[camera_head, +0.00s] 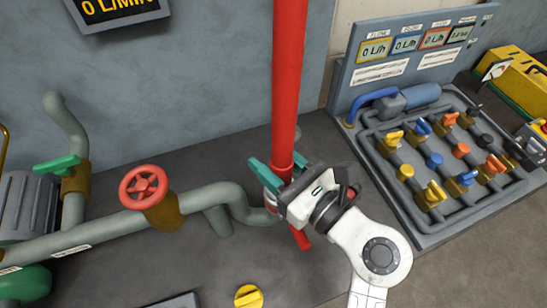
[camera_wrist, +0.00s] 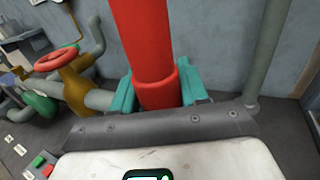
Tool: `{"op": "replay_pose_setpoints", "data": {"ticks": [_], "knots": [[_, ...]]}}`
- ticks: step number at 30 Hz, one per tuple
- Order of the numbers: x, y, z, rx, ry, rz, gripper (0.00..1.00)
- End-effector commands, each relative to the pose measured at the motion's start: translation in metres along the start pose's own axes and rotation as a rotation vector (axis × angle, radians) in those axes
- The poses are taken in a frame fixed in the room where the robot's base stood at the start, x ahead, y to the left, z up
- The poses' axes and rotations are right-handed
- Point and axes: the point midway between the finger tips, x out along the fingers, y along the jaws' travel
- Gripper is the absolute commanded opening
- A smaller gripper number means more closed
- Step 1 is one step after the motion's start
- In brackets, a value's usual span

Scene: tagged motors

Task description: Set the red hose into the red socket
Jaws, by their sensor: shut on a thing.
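The red hose (camera_head: 288,80) hangs nearly upright in the head view, its top out of frame. My gripper (camera_head: 280,170) is shut on its lower end, with a teal finger on each side of the thicker red collar. The wrist view also shows the hose (camera_wrist: 145,40) between the teal fingers of my gripper (camera_wrist: 158,92). Just below the fingers, a pale and red fitting (camera_head: 270,201) shows at the end of the grey pipe. It may be the red socket. My gripper partly hides it, and I cannot tell whether the hose touches it.
A red valve wheel (camera_head: 145,187) stands on the grey pipe (camera_head: 105,232) at left. A small red lever-like piece (camera_head: 300,238) shows below my gripper. A panel with several coloured valves (camera_head: 440,160) is at right. A yellow knob (camera_head: 248,296) is in front.

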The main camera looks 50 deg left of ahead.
Motion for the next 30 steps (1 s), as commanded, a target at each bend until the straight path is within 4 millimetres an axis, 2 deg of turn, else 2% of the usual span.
{"op": "replay_pose_setpoints", "data": {"ticks": [13, 14, 23, 30], "knots": [[-0.0001, -0.0001, -0.0037, -0.001, -0.001, 0.0, 0.0], [-0.0001, -0.0001, -0.0037, -0.001, -0.001, 0.0, 0.44], [-0.0001, -0.0001, -0.0042, 0.0, -0.001, 0.0, 0.73], [-0.0005, 0.0, -0.0054, 0.001, 0.001, 0.0, 0.73]]}}
